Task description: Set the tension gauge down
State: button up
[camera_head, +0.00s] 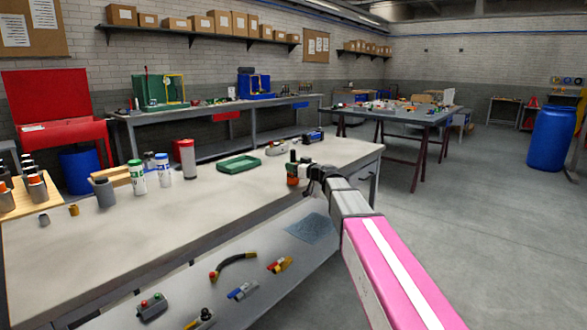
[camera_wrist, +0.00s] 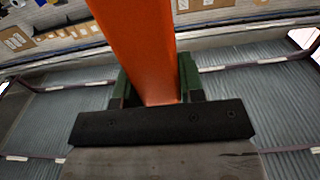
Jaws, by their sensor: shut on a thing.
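My gripper (camera_head: 300,173) is at the right end of the long workbench (camera_head: 250,190), near its front edge. It is shut on an orange object, which I take for the tension gauge (camera_head: 292,170). In the wrist view the orange body (camera_wrist: 140,45) stands between the two green fingers (camera_wrist: 155,88) and runs up out of the picture. Its far end and any dial are hidden. I cannot tell whether it touches the bench top or hangs just above it.
A green tray (camera_head: 239,164) lies left of my gripper, with small devices (camera_head: 277,146) behind. White bottles (camera_head: 136,176) and a red-capped cylinder (camera_head: 187,158) stand further left. The front middle of the bench top is clear. A lower shelf holds a blue mat (camera_head: 312,229) and small parts.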

jog(key=shift+f, duration=0.2)
jog(key=o, duration=1.1)
jog(key=shift+f, duration=0.1)
jog(key=v, duration=1.2)
jog(key=shift+s, duration=0.1)
